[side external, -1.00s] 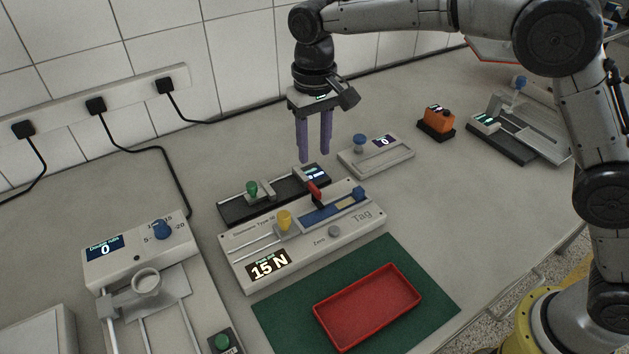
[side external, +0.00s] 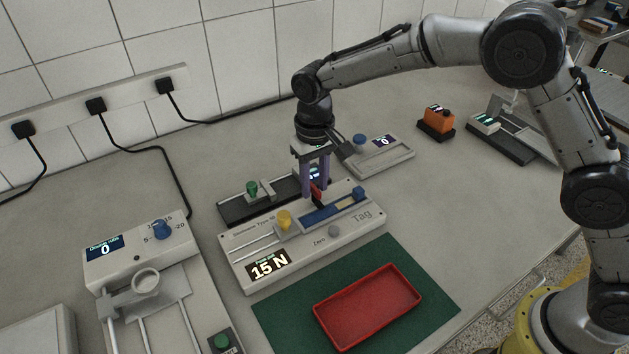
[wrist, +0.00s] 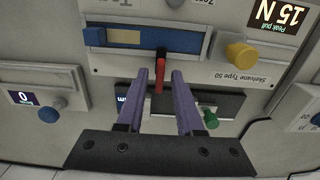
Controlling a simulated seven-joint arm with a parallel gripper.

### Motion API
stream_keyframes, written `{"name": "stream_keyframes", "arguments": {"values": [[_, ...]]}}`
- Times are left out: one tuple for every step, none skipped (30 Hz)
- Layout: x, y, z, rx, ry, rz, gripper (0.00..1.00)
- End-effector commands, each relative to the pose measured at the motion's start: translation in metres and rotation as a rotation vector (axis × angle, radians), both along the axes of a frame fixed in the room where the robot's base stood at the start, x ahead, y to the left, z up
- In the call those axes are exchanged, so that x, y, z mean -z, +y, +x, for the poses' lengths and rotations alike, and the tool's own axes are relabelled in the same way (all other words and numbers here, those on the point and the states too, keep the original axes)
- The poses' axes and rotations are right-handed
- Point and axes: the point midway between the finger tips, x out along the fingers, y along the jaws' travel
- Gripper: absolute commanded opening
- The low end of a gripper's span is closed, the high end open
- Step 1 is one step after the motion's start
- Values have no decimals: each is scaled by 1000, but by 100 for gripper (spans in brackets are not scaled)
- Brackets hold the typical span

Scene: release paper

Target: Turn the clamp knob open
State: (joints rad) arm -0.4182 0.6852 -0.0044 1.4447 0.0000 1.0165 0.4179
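A white tester marked Tag (side external: 365,228) lies on the bench and its display reads 15 N. It carries a red lever-like knob (side external: 317,192), a yellow knob (side external: 284,220) and a blue clamp-like block (side external: 335,207) with a pale strip. I cannot tell from labels which one is the clamp knob. My gripper (side external: 315,192) points down over the red knob, its two purple fingers apart. In the wrist view my gripper (wrist: 160,72) has the red knob (wrist: 159,76) between its fingertips, with gaps on both sides. The lower fingers are partly hidden in the side view.
A black device with a green knob (side external: 252,188) sits just behind the tester. A grey unit with a blue knob (side external: 360,140) stands behind right. A red tray (side external: 368,338) lies on a green mat (side external: 277,321) in front. Another device (side external: 137,256) stands at left.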

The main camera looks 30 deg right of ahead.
Motion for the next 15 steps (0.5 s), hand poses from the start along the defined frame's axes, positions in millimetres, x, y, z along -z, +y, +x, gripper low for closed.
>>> {"name": "stream_keyframes", "arguments": {"values": [[0,0,0,0,0,0,24],[0,0,0,0,0,0,19],[0,0,0,0,0,0,12],[0,0,0,0,0,0,6],[0,0,0,0,0,0,1],[0,0,0,0,0,0,0],[0,0,0,0,0,0,0],[0,0,0,0,0,0,0],[0,0,0,0,-1,0,0],[0,0,0,0,-1,0,0],[-1,0,0,0,-1,0,0],[-1,0,0,0,-1,0,0],[-1,0,0,0,-1,0,0],[-1,0,0,0,-1,1,0],[-1,0,0,-1,-1,1,0]]}}
